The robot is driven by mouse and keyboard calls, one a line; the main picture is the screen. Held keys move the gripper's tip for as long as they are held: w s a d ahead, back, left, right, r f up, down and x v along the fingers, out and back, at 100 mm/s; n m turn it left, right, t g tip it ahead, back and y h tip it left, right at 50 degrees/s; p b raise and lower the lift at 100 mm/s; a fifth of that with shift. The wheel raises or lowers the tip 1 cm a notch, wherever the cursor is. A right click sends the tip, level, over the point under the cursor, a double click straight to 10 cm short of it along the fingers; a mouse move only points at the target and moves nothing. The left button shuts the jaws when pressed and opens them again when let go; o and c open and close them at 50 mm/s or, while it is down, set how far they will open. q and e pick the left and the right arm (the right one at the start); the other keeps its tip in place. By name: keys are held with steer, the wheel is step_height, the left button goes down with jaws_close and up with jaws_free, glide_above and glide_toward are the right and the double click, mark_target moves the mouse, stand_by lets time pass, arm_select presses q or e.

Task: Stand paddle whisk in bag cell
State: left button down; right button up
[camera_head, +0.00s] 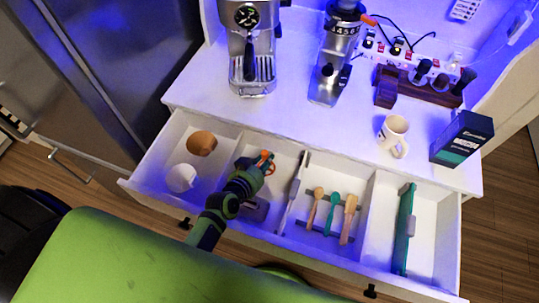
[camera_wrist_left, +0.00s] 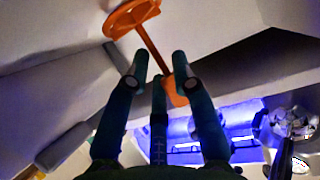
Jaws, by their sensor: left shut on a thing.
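The orange paddle whisk (camera_wrist_left: 150,45) shows in the wrist view with a flat round orange head, a thin stem and a wider end between my fingers. My left gripper (camera_wrist_left: 165,85) is shut on that end, and the whisk is tilted. In the head view my left gripper (camera_head: 257,167) is over the second drawer compartment from the left, and the whisk's orange parts (camera_head: 269,170) show beside it. My arm hides part of that compartment. I cannot tell whether the whisk touches the drawer. Which compartment is the bag cell is not clear. My right gripper is out of view.
The open white drawer (camera_head: 151,184) holds a brown cup (camera_head: 201,143), a white cup (camera_head: 181,178), several brush-like tools (camera_head: 333,213) and a long green piece (camera_head: 404,228). A grey strip (camera_head: 293,192) stands along a divider. Above are an espresso machine (camera_head: 248,45), grinder (camera_head: 331,60), mug (camera_head: 393,135) and dark box (camera_head: 462,139).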

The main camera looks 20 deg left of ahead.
arm_select(q)
steer(key=w, duration=0.3)
steer(key=shift+w+d+r+p, duration=0.2)
steer(key=shift+d+r+p, duration=0.15)
steer(key=shift+d+p, duration=0.05)
steer(key=shift+f, duration=0.9)
steer(key=shift+s+a, duration=0.1)
steer(key=shift+f+b, duration=0.1)
steer(key=shift+b, duration=0.2)
steer(key=c, duration=1)
jaws_free()
steer(key=shift+c, duration=0.2)
